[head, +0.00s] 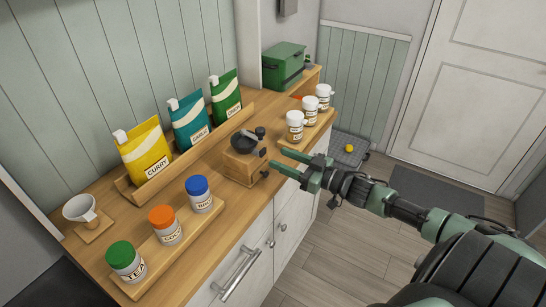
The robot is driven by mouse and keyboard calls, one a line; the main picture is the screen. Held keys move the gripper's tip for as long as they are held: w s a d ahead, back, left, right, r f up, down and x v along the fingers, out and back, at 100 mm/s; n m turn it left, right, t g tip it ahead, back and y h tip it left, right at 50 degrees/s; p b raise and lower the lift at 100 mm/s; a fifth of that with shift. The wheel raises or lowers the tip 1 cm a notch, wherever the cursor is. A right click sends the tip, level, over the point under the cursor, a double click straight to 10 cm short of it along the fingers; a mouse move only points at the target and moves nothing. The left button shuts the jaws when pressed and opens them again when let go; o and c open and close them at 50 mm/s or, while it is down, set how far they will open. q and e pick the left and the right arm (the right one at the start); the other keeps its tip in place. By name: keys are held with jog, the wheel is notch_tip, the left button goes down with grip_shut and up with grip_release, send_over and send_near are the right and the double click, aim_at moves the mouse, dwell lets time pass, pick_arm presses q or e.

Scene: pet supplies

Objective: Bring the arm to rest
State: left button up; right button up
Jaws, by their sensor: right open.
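My right gripper (285,166) is open and empty, with its two green fingers pointing left. It is near the front edge of the wooden counter (235,225), beside a small wooden block stand (242,167) with a dark bowl-like top. In this view the fingertips lie close to the stand's right side; I cannot tell whether they touch it. My right arm (410,208) reaches in from the lower right over the floor. My left gripper is out of view.
Yellow, teal and green pouches (190,122) stand in a wooden rack. Jars with green, orange and blue lids (166,225) stand on a front board. White-capped jars (295,126) and a green box (284,66) are farther back.

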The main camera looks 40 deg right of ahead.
jog(key=shift+s+d, duration=0.25)
jog(key=shift+s, duration=0.45)
jog(key=s+d+f+m+g+h, duration=0.1)
jog(key=s+d+f+m+h, duration=0.15)
jog(key=f, duration=0.75)
jog(key=s+d+f+m+g+h, duration=0.1)
jog(key=s+d+f+h, duration=0.15)
jog(key=f, duration=0.75)
jog(key=s+a+f+g+h, duration=0.1)
jog(key=s+f+g, duration=0.1)
jog(key=s+f, duration=0.45)
jog(key=s+f+g+h, duration=0.2)
jog(key=s+f, duration=0.1)
jog(key=f, duration=0.7)
jog(key=s+a+f+g+b, duration=0.1)
jog(key=s+a+f+g, duration=0.45)
jog(key=s+f, duration=0.7)
jog(key=s+a+f+g, duration=0.2)
jog(key=s+a+f, duration=0.2)
jog(key=s+a, duration=0.4)
jog(key=s+a+f+n+g+y, duration=0.1)
jog(key=s+a+f+g, duration=0.1)
jog(key=s+a, duration=0.6)
jog(key=s+f, duration=0.1)
jog(key=s, duration=0.1)
jog(key=shift+s+f, duration=0.35)
jog(key=shift+d+n, duration=0.1)
jog(key=shift+n, duration=0.15)
